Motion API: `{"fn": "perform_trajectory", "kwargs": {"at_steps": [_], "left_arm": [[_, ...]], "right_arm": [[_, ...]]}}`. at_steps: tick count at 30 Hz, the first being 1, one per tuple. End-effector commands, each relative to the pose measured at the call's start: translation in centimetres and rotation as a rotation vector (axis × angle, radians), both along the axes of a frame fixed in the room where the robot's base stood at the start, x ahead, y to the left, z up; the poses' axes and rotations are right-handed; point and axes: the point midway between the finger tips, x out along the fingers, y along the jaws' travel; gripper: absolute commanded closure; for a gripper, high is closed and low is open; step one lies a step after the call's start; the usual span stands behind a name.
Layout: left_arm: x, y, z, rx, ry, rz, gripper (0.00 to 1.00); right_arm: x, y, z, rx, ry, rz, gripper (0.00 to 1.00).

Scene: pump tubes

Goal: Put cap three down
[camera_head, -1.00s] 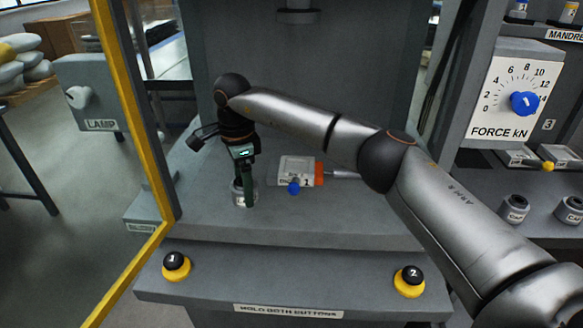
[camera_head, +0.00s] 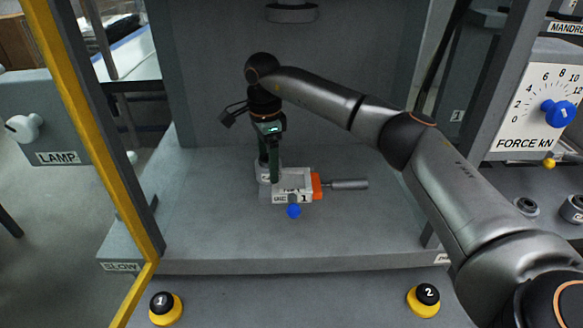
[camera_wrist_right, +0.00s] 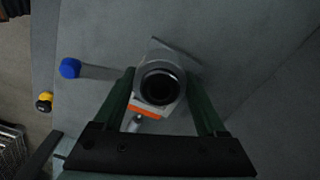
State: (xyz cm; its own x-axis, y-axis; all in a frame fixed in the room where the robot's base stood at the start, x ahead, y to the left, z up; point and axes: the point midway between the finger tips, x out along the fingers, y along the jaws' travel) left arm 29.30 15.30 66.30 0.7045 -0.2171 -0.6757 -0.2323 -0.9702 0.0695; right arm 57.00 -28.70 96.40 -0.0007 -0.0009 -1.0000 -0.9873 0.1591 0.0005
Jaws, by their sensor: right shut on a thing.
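My right gripper (camera_head: 270,172) is shut on a grey cylindrical cap (camera_head: 264,175), with its green fingers pointing down. In the right wrist view the cap (camera_wrist_right: 160,86) shows its dark round opening between the fingers. A light grey block fixture (camera_head: 296,183) with an orange part, a metal rod and a blue knob (camera_head: 293,211) lies on the press bed (camera_head: 350,230). The cap is at the fixture's left end, and in the wrist view it overlaps the fixture. I cannot tell whether it touches the fixture. The cap's number is not readable. My left gripper is not in view.
A press ram (camera_head: 291,12) hangs above and behind the fixture. Two black-topped buttons, 1 (camera_head: 165,308) and 2 (camera_head: 424,299), stand at the front. A yellow post (camera_head: 85,120) rises at the left. More grey caps (camera_head: 526,206) stand at the right. The bed's front is clear.

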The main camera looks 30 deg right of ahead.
Motion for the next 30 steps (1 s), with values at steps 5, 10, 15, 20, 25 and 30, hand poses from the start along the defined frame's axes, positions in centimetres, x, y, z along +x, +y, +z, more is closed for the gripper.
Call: {"fn": "perform_trajectory", "kwargs": {"at_steps": [5,10,15,20,25,30], "left_arm": [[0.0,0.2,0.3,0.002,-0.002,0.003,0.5],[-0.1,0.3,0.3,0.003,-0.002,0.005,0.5],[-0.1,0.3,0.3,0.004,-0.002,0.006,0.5],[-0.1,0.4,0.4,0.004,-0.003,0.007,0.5],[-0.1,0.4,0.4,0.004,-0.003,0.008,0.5],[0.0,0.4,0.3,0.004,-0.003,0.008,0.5]], "right_arm": [[-0.7,-4.1,0.1,0.002,-0.001,-0.003,1.0],[-1.0,-5.6,0.1,0.002,-0.002,0.001,1.0],[-1.1,-5.8,-1.4,0.001,0.002,0.002,1.0],[-1.1,-5.7,-3.4,0.002,0.001,0.001,1.0],[-1.0,-5.7,-3.5,0.002,-0.002,0.001,1.0],[-1.0,-5.7,-3.7,0.002,-0.001,0.001,1.0]]}}
